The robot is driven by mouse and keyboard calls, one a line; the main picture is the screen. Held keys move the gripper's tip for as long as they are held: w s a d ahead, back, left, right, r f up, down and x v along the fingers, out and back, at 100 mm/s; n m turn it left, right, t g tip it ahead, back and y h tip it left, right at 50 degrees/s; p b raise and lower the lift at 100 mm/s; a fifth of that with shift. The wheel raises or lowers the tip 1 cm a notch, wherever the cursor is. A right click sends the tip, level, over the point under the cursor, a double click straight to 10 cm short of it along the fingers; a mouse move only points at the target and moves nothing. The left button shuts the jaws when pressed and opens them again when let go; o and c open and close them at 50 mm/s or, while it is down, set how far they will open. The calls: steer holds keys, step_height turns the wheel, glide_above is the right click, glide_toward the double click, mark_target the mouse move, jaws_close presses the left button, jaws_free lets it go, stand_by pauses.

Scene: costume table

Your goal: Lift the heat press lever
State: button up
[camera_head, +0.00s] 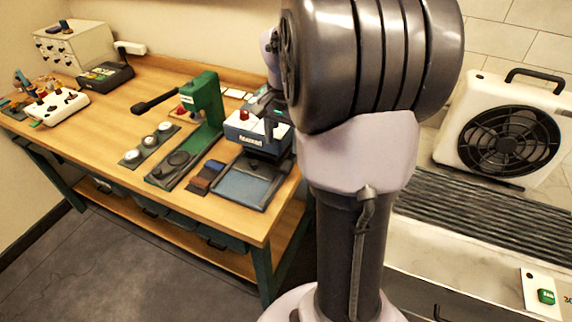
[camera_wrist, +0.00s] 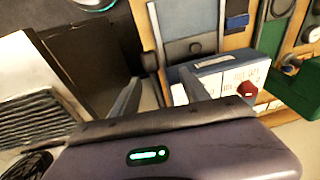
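The heat press (camera_head: 250,132) is a blue and white box with a red knob, above a grey platen (camera_head: 240,186) at the table's right end. It also shows in the wrist view (camera_wrist: 218,84), to the right of my gripper. My gripper (camera_wrist: 160,88) is open, with its two grey fingers apart. A dark round knob (camera_wrist: 150,62), apparently the lever's end, shows just beyond and between the fingertips. I cannot tell whether a finger touches it. In the head view my arm hides most of the lever and gripper.
A green press (camera_head: 203,105) with a long black handle stands left of the heat press. Small dark blocks (camera_head: 206,177) lie between them. A white fan unit (camera_head: 505,135) stands right of my arm. Farther left are a white controller box (camera_head: 58,107) and a drawer cabinet (camera_head: 75,48).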

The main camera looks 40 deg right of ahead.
step_height(320, 180, up, 17)
steer(key=s+a+p, duration=0.1)
steer(key=s+p, duration=0.1)
steer(key=p, duration=0.6)
steer(key=shift+s+a, duration=0.4)
